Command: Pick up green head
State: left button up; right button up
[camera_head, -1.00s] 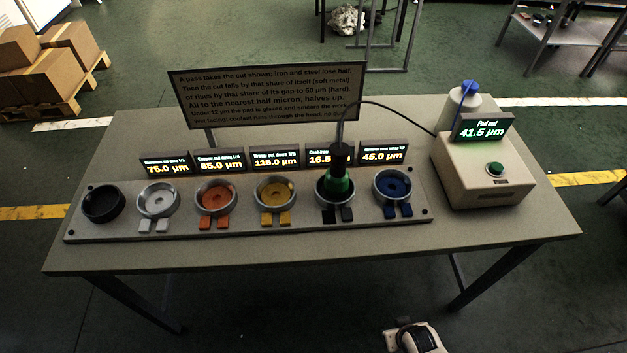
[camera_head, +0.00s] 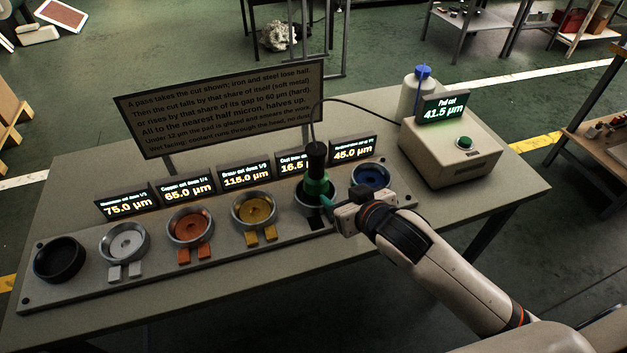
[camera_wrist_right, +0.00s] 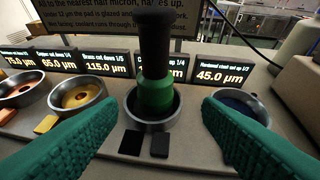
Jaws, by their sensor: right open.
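The green head (camera_head: 317,186) is a green piece with a black upright handle. It stands in a metal cup (camera_head: 305,208) on the grey strip, second from the right. In the right wrist view the green head (camera_wrist_right: 156,95) is upright, centred ahead between my fingers. My right gripper (camera_head: 332,207) is at the near side of that cup, open, with green fingers. In the right wrist view its fingers (camera_wrist_right: 150,140) spread to either side, with a gap between them and the head. My left gripper is not in view.
Cups with orange (camera_head: 188,227), yellow (camera_head: 254,210) and blue (camera_head: 370,176) insides share the strip. Small displays and a sign (camera_head: 225,100) stand behind. A cable runs from the head to the beige box (camera_head: 450,150) at right. The table front is clear at left.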

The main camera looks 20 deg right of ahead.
aim_at(320, 165)
jog(key=shift+t+y, duration=0.3)
jog(key=shift+t, duration=0.4)
jog(key=w, duration=0.2)
jog(key=w+a+r, duration=0.1)
jog(key=w, duration=0.2)
jog(key=w+a, duration=0.1)
jog(key=w, duration=0.1)
jog(key=shift+w+r+p, duration=0.2)
jog(key=shift+p, duration=0.1)
jog(key=shift+x, duration=0.8)
jog(key=p+x, duration=0.1)
jog(key=x, duration=0.3)
jog(key=shift+d, duration=0.1)
grip_shut()
